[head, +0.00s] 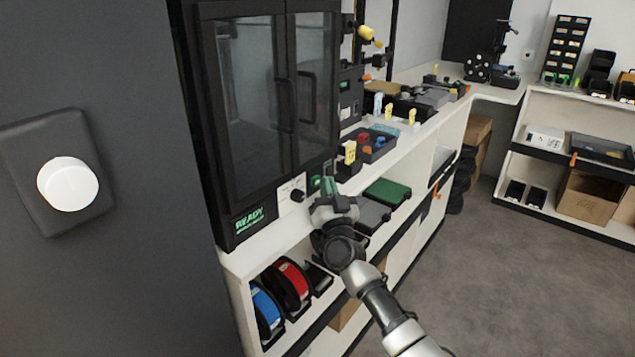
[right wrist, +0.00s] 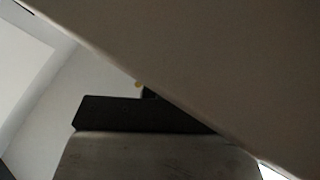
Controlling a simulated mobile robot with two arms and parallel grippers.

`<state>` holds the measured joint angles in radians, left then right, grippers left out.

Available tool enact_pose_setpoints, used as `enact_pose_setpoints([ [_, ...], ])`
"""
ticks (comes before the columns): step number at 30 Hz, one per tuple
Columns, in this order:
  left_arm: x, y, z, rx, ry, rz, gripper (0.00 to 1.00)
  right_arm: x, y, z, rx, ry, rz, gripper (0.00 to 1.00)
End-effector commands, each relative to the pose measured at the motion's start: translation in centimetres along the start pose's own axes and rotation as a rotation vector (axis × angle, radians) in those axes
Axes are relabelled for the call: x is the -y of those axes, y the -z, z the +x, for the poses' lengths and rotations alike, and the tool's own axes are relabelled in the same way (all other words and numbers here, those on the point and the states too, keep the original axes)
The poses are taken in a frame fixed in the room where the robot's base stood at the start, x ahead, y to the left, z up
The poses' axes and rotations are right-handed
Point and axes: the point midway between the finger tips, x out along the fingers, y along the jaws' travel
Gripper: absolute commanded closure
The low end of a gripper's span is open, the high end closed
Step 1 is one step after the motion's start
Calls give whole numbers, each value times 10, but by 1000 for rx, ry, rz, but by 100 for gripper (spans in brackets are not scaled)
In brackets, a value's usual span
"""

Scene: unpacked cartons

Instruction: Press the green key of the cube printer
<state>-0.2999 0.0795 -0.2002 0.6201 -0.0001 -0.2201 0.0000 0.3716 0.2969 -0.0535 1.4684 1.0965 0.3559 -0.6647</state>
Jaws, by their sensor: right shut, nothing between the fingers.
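The cube printer (head: 265,100) is a black cabinet with two glass doors, at the centre left of the head view. Its lower front has a display (head: 250,218) with green letters reading READY. Right of it is a pale panel with a dark knob (head: 297,195). A small green patch (head: 315,182), perhaps the green key, shows beside the knob, close to my fingers. My right gripper (head: 327,180) is shut and empty in front of the printer's lower right corner. I cannot tell whether it touches the key. The left gripper is out of view.
A pale counter (head: 400,150) runs back to the right, with small bins and tools on it. Spools (head: 290,282) and a green-topped box (head: 387,192) sit on shelves below. A dark wall with a white knob (head: 68,184) stands at left. Floor (head: 480,260) is clear at right.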

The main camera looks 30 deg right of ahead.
Motion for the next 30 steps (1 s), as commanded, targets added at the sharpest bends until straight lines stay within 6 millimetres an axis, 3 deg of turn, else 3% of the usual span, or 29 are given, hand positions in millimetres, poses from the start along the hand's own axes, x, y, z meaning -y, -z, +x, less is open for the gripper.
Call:
enact_pose_setpoints([
  [30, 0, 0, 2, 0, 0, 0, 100, 6, -6, 7, 1, 1, -1, 100],
])
